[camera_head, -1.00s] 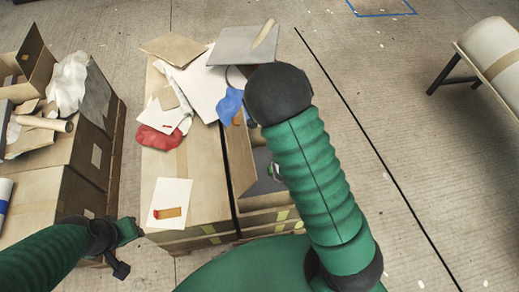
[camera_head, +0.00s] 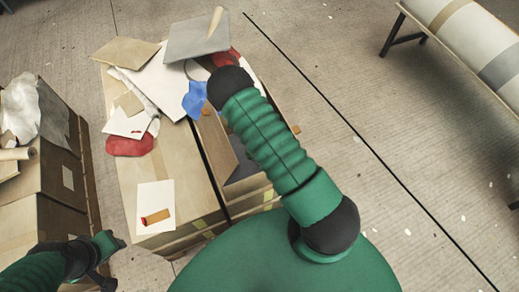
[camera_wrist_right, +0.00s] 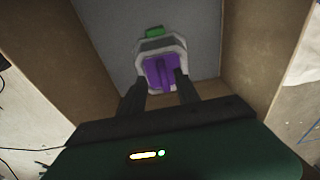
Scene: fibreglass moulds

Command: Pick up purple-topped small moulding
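The purple-topped small moulding (camera_wrist_right: 160,72) shows in the right wrist view, a pale grey piece with a purple top and a green part at its far end. It lies in an open cardboard box (camera_wrist_right: 262,50) on the grey bottom. My right gripper (camera_wrist_right: 160,82) is open, its two dark fingers apart on either side of the purple top. I cannot tell whether they touch it. In the head view my right arm hides the right gripper and the moulding. My left gripper (camera_head: 108,246) is at lower left, away from the moulding; its opening is unclear.
In the head view the open box (camera_head: 240,160) stands beside a closed carton (camera_head: 160,185) bearing papers, a red cloth (camera_head: 130,145) and a blue cloth (camera_head: 195,100). A grey panel (camera_head: 195,38) lies at the back. More cartons (camera_head: 45,190) stand left. The floor at right is mostly clear.

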